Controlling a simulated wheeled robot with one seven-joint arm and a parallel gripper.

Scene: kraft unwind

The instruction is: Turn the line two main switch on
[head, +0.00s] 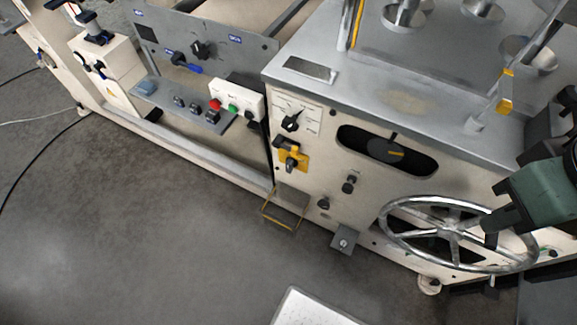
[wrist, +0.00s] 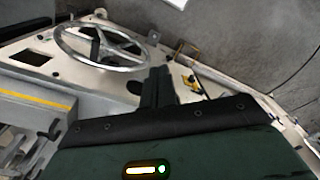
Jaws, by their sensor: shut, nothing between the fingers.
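A black rotary switch on a yellow plate (head: 291,157) sits on the front of the cream machine cabinet in the head view. Its lettering is too small to read, so I cannot tell which line it belongs to. A yellow and black patch, likely the same switch (wrist: 193,86), shows beyond the fingers in the wrist view. My gripper (head: 490,238) is at the right, in front of the handwheel's right side and well apart from the switch. Its black fingers (wrist: 157,72) are together and empty in the wrist view.
A large metal handwheel (head: 452,232) projects from the cabinet front; it also shows in the wrist view (wrist: 98,45). A selector dial (head: 291,123) sits above the yellow plate, with black knobs (head: 349,184) to its lower right. A wire-like step (head: 284,206) juts below.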

